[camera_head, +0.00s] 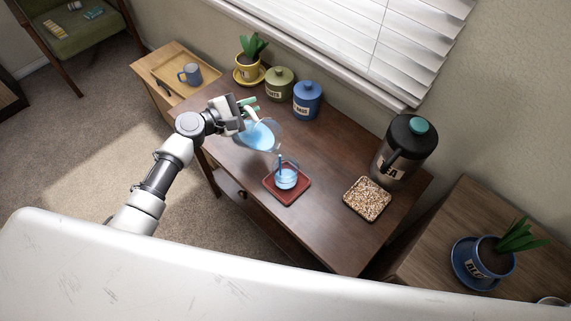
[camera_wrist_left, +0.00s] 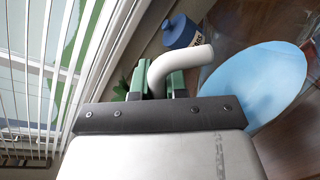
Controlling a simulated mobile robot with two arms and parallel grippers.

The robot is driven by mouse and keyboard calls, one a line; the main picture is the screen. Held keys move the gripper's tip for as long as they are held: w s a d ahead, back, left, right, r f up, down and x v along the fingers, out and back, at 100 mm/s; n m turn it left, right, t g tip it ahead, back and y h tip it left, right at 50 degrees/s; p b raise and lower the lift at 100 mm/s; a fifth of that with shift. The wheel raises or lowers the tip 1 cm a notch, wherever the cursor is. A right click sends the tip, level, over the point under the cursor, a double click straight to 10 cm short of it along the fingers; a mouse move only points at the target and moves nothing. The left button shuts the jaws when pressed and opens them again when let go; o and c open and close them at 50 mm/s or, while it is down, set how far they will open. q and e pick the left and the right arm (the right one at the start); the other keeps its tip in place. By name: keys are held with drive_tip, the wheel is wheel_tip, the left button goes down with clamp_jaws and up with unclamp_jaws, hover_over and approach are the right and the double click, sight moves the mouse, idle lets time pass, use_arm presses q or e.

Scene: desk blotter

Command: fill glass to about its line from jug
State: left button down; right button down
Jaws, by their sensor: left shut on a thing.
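The clear jug (camera_head: 260,136) holds light blue liquid and is tilted, its lower end to the right, above and beside the glass. My left gripper (camera_head: 247,106) is shut on its white handle, which curves out between the green fingers in the wrist view (camera_wrist_left: 157,82). The jug's blue liquid (camera_wrist_left: 258,85) shows there as a broad oval. The glass (camera_head: 286,178) stands upright on a red tray (camera_head: 288,201) and has blue liquid in it. A thin blue streak shows at the glass's left side; I cannot tell whether it is pouring liquid. The fill line is not distinguishable. My right gripper is out of view.
A green canister (camera_head: 280,85), a blue canister (camera_head: 307,100) and a yellow potted plant (camera_head: 249,65) stand behind the jug. A square of grainy material (camera_head: 367,199) and a dark dispenser (camera_head: 405,148) are to the right. The desk front right of the tray is clear.

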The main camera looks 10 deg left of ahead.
use_arm(q)
drive_tip(key=shift+s+d+r+m+p, duration=0.1)
drive_tip(key=shift+d+r+m+p, duration=0.15)
drive_tip(key=shift+r+p, duration=0.2)
idle(1.1)
drive_tip(key=shift+s+d+r+m+p, duration=0.2)
drive_tip(key=shift+r+m+p, duration=0.2)
drive_tip(key=shift+m, duration=0.05)
idle(1.9)
drive_tip(key=f+n+b, duration=0.1)
drive_tip(key=a+f+b, duration=0.1)
drive_tip(key=f+b, duration=0.1)
drive_tip(key=w+f+n+b, duration=0.1)
drive_tip(key=shift+a+f+n+b, duration=0.2)
drive_tip(key=shift+a+n+b, duration=0.1)
drive_tip(key=shift+a+b, duration=0.05)
drive_tip(key=shift+w+a+n, duration=0.3)
drive_tip(key=shift+n, duration=0.1)
drive_tip(key=shift+w+r+h, duration=0.1)
drive_tip(key=shift+r+h, duration=0.05)
drive_tip(key=shift+h, duration=0.15)
drive_tip(key=shift+w+a+f+n, duration=0.2)
drive_tip(key=shift+w+a+n, duration=0.1)
drive_tip(key=shift+a+n, duration=0.3)
drive_tip(key=w+a+f+n+h+b, duration=0.1)
drive_tip(key=w+a+f+n+b, duration=0.2)
drive_tip(key=a+f+n+b, duration=0.1)
drive_tip(key=shift+f+n+b, duration=0.2)
drive_tip(key=shift+n+b, duration=0.15)
drive_tip(key=shift+n, duration=0.55)
